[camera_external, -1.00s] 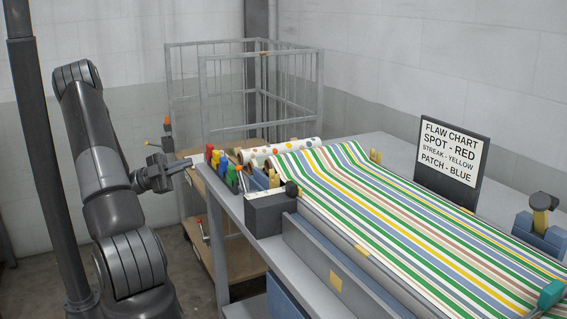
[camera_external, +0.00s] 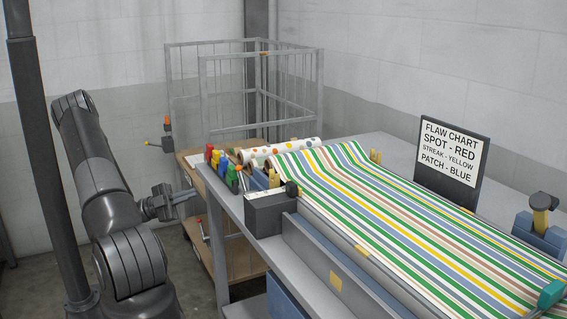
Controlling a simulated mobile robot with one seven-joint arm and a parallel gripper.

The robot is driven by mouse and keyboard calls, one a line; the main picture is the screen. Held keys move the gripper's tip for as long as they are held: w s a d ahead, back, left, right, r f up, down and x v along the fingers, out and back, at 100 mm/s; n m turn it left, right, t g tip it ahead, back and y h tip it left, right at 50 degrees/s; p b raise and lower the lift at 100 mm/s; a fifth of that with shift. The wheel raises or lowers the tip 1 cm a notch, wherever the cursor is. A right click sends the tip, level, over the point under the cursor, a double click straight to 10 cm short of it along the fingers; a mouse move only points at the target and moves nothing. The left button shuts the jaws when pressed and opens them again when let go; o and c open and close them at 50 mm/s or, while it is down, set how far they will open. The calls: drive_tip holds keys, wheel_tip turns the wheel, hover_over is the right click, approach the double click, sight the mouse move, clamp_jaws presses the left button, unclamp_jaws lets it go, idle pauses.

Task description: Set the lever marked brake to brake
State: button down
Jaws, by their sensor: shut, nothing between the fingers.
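No marking that reads "brake" is legible, so I cannot tell which lever it is. A small red-tipped handle (camera_external: 201,221) shows at the lower part of the trolley, below the bench's left end. A grey post at the cage's left carries an orange top (camera_external: 167,119) and a small yellow-tipped arm (camera_external: 147,143). A black knob (camera_external: 291,188) sits on a grey box (camera_external: 270,214) at the bench's near corner. My gripper (camera_external: 194,194) is shut and empty, left of the bench leg and above the red-tipped handle, apparently apart from it.
The bench (camera_external: 232,194) holds striped cloth (camera_external: 400,220), several coloured markers (camera_external: 220,163) and a dotted roll (camera_external: 280,152). A wire cage trolley (camera_external: 205,100) stands behind. A flaw chart (camera_external: 450,150) stands at the right.

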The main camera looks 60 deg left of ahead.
drive_tip(key=x, duration=1.3)
drive_tip(key=shift+w+d+r, duration=0.15)
drive_tip(key=shift+w, duration=0.15)
